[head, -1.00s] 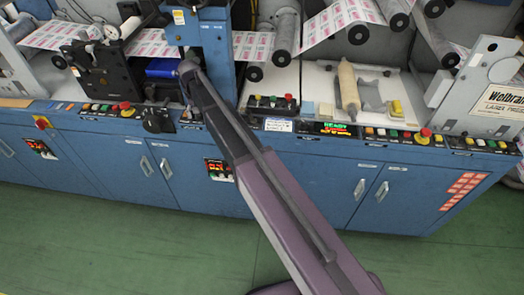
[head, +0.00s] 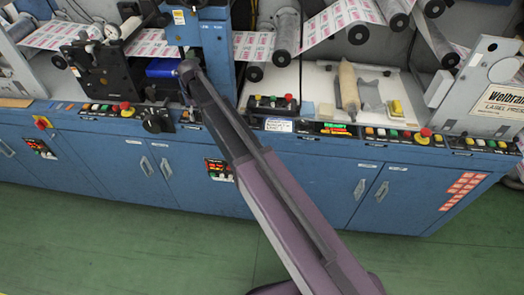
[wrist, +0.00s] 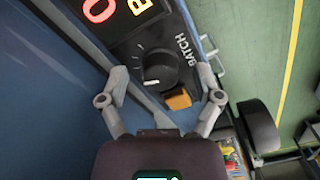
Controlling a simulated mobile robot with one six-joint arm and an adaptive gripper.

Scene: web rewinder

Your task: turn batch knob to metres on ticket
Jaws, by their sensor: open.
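In the wrist view the black round batch knob (wrist: 160,69) sits on a dark panel, with BATCH printed beside it. A white pointer mark shows on its lower edge, and scale marks lie around it. My gripper (wrist: 164,76) is open, one finger on each side of the knob, with gaps visible between fingers and knob. In the head view the gripper and knob are not clearly visible around my arm. A white card with blue handwriting (head: 279,125), perhaps the ticket, is on the console; its text is too small to read.
Lit red and orange digits (wrist: 98,9) and an orange block (wrist: 178,99) are close to the knob. A dark cylinder (wrist: 258,125) stands at right in the wrist view. Button rows (head: 400,135) line the console; cabinet handles (head: 360,188) project from the blue front. Green floor is clear.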

